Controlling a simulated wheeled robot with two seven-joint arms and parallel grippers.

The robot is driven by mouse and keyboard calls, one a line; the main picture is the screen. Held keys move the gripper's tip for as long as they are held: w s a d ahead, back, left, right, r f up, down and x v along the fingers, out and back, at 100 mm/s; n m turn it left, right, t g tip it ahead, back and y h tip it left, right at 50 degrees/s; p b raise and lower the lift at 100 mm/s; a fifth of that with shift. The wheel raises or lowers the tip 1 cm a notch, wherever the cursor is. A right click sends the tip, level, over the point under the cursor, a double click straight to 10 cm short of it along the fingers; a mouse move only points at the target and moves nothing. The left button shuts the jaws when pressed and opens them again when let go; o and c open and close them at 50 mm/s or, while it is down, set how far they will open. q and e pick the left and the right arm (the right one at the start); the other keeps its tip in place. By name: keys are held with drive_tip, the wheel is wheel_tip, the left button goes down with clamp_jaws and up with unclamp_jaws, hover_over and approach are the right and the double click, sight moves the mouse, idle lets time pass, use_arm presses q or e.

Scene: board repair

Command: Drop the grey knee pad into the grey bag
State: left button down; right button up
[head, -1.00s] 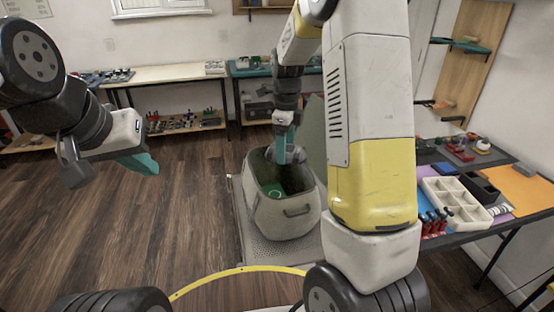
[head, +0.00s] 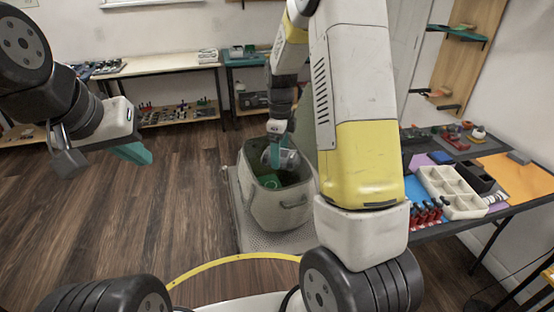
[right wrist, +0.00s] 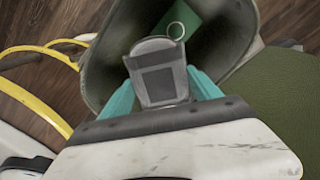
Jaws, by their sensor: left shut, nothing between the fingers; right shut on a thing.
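The grey bag (head: 283,212) stands open on a low grey platform, and its rim also shows in the right wrist view (right wrist: 97,75). My right gripper (head: 279,158) is at the bag's mouth, pointing down into it. In the right wrist view its teal fingers (right wrist: 162,92) are shut on the grey knee pad (right wrist: 158,78), which has a dark panel and a metal ring. The pad is over the bag's opening. Something green (head: 270,181) lies inside the bag. My left gripper (head: 132,154) is shut and empty, over the floor at left.
A grey perforated platform (head: 247,237) is under the bag. A dark green panel (right wrist: 285,95) stands beside the bag. The right table holds a white divided tray (head: 450,190) and red-handled tools (head: 426,213). A wooden bench (head: 155,71) is at the back. Floor at left is clear.

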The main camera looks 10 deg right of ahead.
drive_tip(key=o, duration=1.6)
drive_tip(key=shift+c, duration=0.2)
wheel_tip(320, 180, up, 7)
drive_tip(key=shift+f, duration=0.1)
drive_tip(key=shift+r, duration=0.6)
drive_tip(key=s+r+n+t, duration=0.2)
drive_tip(key=s+r+n, duration=0.2)
drive_tip(key=s+n, duration=0.4)
drive_tip(key=s+a+r+n+t+y, duration=0.1)
drive_tip(key=s+r+n, duration=0.3)
drive_tip(key=s+n, duration=0.4)
drive_tip(key=s+a+r+n+t+y, duration=0.1)
drive_tip(key=s+r+n+t, duration=0.2)
drive_tip(key=s+n, duration=0.5)
drive_tip(key=shift+s+r, duration=0.15)
drive_tip(key=shift+r, duration=0.65)
